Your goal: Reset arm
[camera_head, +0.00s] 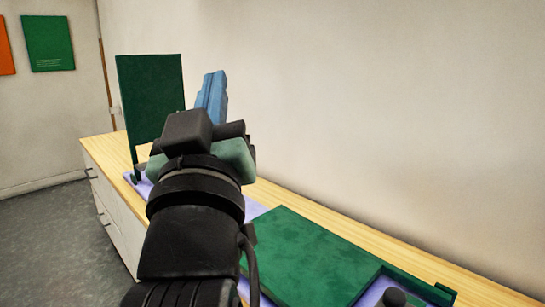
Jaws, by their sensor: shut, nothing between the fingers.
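My arm rises from the bottom middle of the head view, and my gripper (214,80) is at its end, pointing up and away. Its blue fingers are shut together with nothing between them. The gripper shows in front of the pale wall, beside the right edge of an upright dark green panel (150,95). My arm hides part of the counter and the lower part of that panel.
A wooden counter (345,222) with white drawers (108,205) runs along the wall. A flat green board (315,262) lies over a lilac surface (372,294) on it. Green and orange posters hang at far left. Grey floor (50,235) is clear at left.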

